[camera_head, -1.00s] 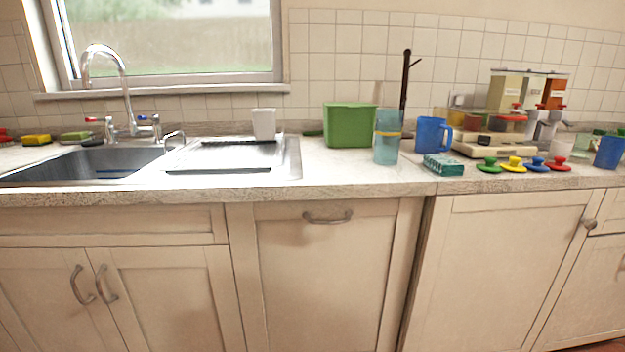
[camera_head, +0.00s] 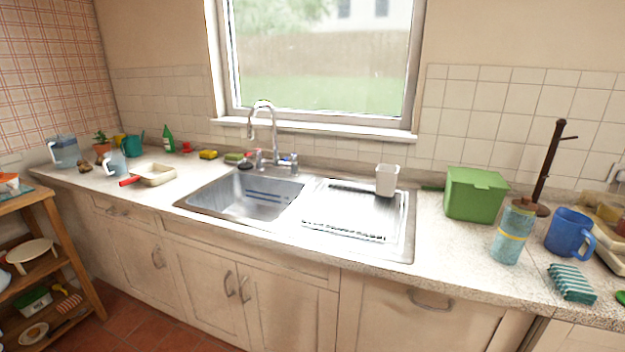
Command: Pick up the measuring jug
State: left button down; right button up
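Two clear jug-like vessels stand at the far left end of the counter. One is a larger bluish pitcher (camera_head: 64,152) near the wall corner. The other is a smaller clear jug (camera_head: 116,163) with a handle, in front of a teal watering can. A blue jug or large mug (camera_head: 569,234) with a handle stands upright at the right of the counter. I cannot tell for sure which one is the measuring jug. Neither of my grippers is in view.
A sink (camera_head: 245,195) with drainboard (camera_head: 410,225) fills the middle of the counter (camera_head: 440,255). A pan with a red handle (camera_head: 154,174) lies near the clear jugs. A wooden shelf (camera_head: 60,245) stands at left. A green box (camera_head: 474,194) is at right. Floor (camera_head: 125,312) shows at lower left.

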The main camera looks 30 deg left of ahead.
aim_at(115, 161)
jog(key=u, duration=2.1)
